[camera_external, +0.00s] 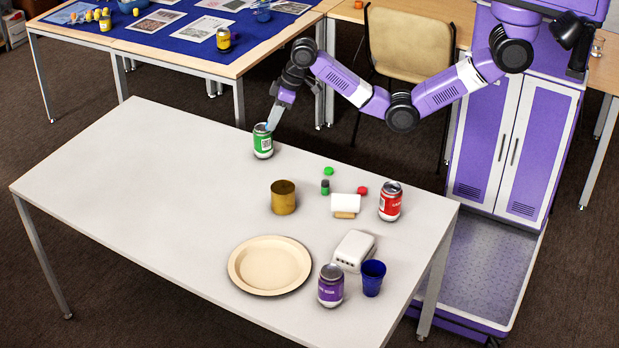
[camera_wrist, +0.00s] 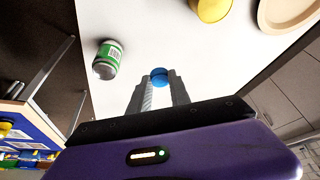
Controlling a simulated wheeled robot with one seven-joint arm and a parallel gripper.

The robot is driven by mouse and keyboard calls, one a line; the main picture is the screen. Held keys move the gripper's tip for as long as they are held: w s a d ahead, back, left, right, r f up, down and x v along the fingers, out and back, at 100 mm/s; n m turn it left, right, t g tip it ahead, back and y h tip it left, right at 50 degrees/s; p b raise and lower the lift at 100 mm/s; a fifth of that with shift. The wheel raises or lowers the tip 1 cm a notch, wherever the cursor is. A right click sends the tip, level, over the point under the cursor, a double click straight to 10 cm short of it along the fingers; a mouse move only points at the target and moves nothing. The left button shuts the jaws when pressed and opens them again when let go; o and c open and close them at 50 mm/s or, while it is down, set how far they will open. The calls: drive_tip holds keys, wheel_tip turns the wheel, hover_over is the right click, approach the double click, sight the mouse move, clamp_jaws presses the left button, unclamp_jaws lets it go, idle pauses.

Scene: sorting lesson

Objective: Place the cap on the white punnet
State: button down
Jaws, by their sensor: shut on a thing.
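My gripper (camera_wrist: 160,84) is shut on a round blue cap (camera_wrist: 159,76), held between the fingertips in the wrist view. In the external view my gripper (camera_external: 272,120) is at the table's far edge, by the green can, and the cap is mostly hidden. A white ribbed container (camera_external: 355,246), which looks like the white punnet, lies on the table near the right front, well away from my gripper. A green cap (camera_external: 329,171) and a red cap (camera_external: 362,190) lie loose near the table's right side.
The green can (camera_external: 263,147) stands beside my gripper. A brass cup (camera_external: 283,201), a white block (camera_external: 346,203), a small dark bottle (camera_external: 325,187), a red can (camera_external: 390,205), a plate (camera_external: 252,284), a purple can (camera_external: 330,292) and a blue cup (camera_external: 372,282) stand around. The table's left half is clear.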

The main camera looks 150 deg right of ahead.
drive_tip(key=w+a+r+n+p, duration=0.1)
drive_tip(key=w+a+n+p, duration=0.1)
drive_tip(key=w+a+p, duration=0.5)
wheel_tip(320, 180, up, 3)
drive_tip(key=n+t+y+p, duration=0.1)
drive_tip(key=n+y+p, duration=0.6)
drive_tip(key=n, duration=1)
hover_over(355, 245)
drive_tip(key=s, duration=0.1)
drive_tip(key=f, duration=0.6)
drive_tip(key=f+b, duration=0.1)
drive_tip(key=f, duration=1.2)
drive_tip(key=shift+s+d+f+b, duration=0.2)
drive_tip(key=shift+d+b, duration=0.1)
drive_tip(key=shift+d, duration=0.1)
drive_tip(key=shift+h, duration=0.3)
drive_tip(key=shift+f, duration=0.2)
drive_tip(key=c, duration=1.2)
unclamp_jaws()
